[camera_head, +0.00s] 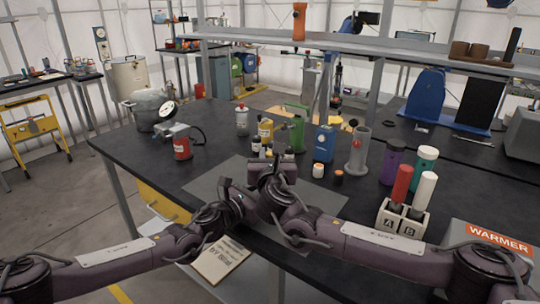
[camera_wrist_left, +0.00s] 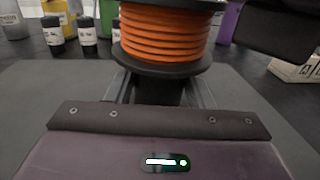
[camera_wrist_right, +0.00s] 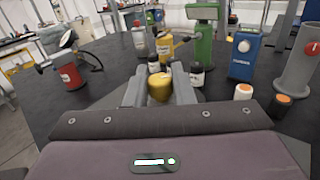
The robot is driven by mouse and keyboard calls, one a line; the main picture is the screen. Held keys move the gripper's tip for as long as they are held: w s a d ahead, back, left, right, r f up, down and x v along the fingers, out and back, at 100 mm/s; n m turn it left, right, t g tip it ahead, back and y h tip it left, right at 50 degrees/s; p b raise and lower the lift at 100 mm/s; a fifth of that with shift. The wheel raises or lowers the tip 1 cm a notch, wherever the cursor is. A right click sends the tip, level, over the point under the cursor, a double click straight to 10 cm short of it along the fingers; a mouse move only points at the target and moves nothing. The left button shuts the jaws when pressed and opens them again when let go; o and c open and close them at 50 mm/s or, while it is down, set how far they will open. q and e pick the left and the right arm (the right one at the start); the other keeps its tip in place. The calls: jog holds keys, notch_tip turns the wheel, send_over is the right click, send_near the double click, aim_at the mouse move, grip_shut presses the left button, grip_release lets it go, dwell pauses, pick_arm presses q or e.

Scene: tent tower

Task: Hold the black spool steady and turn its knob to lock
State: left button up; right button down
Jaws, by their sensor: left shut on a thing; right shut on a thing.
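The black spool (camera_wrist_left: 165,68), wound with orange line (camera_wrist_left: 165,35), stands upright in the left wrist view, its top cut off by the frame. My left gripper (camera_wrist_left: 162,92) is shut on its dark lower part, just below the lower flange. My right gripper (camera_wrist_right: 160,92) is shut on a yellow knob (camera_wrist_right: 160,86), which shows between its fingers in the right wrist view. The knob's lock position cannot be read. In the head view both wrists meet over the grey mat (camera_head: 205,187), and my right gripper (camera_head: 284,160) and arms hide the spool.
Behind the mat stand small dark bottles, a green device (camera_head: 298,118), a blue box (camera_head: 324,143) and a grey cylinder (camera_head: 358,150). A red can (camera_head: 182,149) is left.

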jog(key=m+h, duration=0.2)
jog(key=h, duration=0.1)
jog(key=m+h, duration=0.2)
jog(key=h, duration=0.1)
jog(key=shift+g, duration=0.4)
jog(key=shift+d+m+g+h, duration=0.15)
jog(key=shift+m+g+h, duration=0.25)
jog(key=shift+m+h, duration=0.65)
jog(key=shift+h, duration=0.55)
jog(key=c, duration=1.3)
grip_release()
jog(key=shift+r, duration=0.1)
notch_tip(320, 180, up, 10)
jog(key=shift+f, duration=0.1)
